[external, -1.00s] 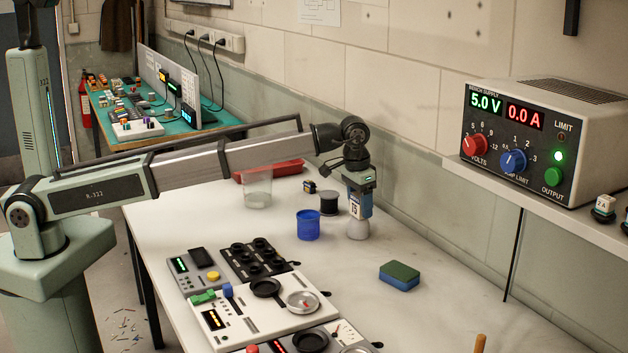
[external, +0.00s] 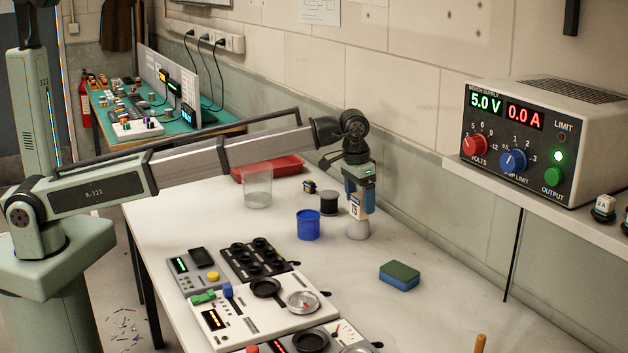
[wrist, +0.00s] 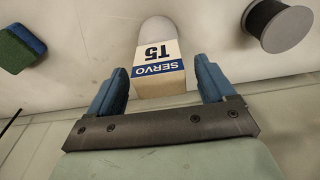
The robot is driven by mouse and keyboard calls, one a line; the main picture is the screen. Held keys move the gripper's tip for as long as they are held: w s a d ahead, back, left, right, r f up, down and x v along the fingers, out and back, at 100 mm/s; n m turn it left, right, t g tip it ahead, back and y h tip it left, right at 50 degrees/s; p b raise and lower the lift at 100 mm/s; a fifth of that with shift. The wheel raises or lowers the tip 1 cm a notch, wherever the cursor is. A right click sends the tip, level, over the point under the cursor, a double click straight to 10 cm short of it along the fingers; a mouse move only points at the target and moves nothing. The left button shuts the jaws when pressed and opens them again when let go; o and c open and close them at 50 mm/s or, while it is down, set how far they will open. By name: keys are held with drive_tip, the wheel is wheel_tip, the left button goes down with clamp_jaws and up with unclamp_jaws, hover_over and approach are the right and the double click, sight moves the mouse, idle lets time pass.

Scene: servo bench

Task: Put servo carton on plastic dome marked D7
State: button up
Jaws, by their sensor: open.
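The servo carton (external: 354,210), white and blue with a cardboard-coloured end and the label "SERVO T5", stands upright on top of a pale grey dome (external: 358,232). In the wrist view the carton (wrist: 160,70) lies between the fingers, and the rounded dome (wrist: 157,28) shows beyond it. No D7 mark is readable on the dome. My gripper (wrist: 161,85) has its two blue fingers spread, with a gap on each side of the carton. In the external view my gripper (external: 360,198) is at the carton's upper part, above the dome.
A blue cup (external: 308,226), a black spool (external: 329,203) and a clear cup (external: 257,188) stand left of the dome. A red tray (external: 270,168) lies behind. A green-blue sponge (external: 400,276) lies in front on the right. Instrument panels (external: 250,315) fill the front left.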

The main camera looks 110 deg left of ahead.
sight(356, 196)
drive_tip(key=r, duration=0.6)
drive_tip(key=s+d+r, duration=0.1)
drive_tip(key=r, duration=0.3)
drive_tip(key=shift+r, duration=0.1)
